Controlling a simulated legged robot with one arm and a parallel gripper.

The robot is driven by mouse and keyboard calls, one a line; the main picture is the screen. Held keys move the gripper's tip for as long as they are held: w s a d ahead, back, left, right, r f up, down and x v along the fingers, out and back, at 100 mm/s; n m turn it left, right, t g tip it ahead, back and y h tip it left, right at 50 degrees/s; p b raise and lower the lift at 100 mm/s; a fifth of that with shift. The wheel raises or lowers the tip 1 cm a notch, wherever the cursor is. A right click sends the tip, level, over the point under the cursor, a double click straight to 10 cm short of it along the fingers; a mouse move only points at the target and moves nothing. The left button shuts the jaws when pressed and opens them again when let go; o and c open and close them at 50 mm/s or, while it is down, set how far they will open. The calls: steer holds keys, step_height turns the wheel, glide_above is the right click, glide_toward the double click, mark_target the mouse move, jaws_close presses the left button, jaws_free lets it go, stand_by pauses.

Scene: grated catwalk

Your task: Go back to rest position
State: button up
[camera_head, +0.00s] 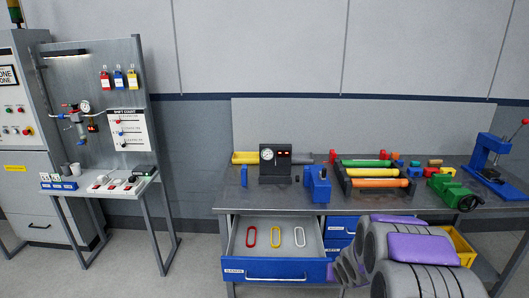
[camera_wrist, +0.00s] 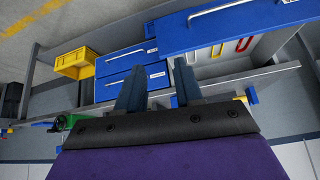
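My gripper (camera_wrist: 158,82) shows in the wrist view as two dark fingers standing apart, with nothing between them. It is open and empty. The wrist picture is turned over, with the floor at the top and the bench beyond the fingers. In the head view my grey and purple arm (camera_head: 405,250) is at the lower right, in front of the bench's right part. I cannot make out the fingers in that view.
A blue drawer (camera_head: 275,270) stands open under the workbench (camera_head: 240,202), holding red, yellow and white loops. It also shows in the wrist view (camera_wrist: 215,25). A yellow crate (camera_wrist: 75,65) is beside closed drawers (camera_wrist: 122,82). A side station (camera_head: 100,110) stands left; floor between is clear.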

steer(key=s+a+r+g, duration=0.2)
steer(key=s+r, duration=0.3)
steer(key=s, duration=0.9)
steer(key=s+a+r+n+g, duration=0.1)
steer(key=s+a+r+g, duration=0.2)
steer(key=s, duration=1.1)
steer(key=s+a+r+n+g, duration=0.1)
steer(key=s+a+r+g, duration=0.2)
steer(key=s, duration=1.2)
step_height(320, 180, up, 5)
steer(key=shift+a+f+y, duration=0.1)
steer(key=shift+a+y, duration=0.3)
steer(key=shift+a, duration=0.65)
steer(key=shift+d, duration=0.15)
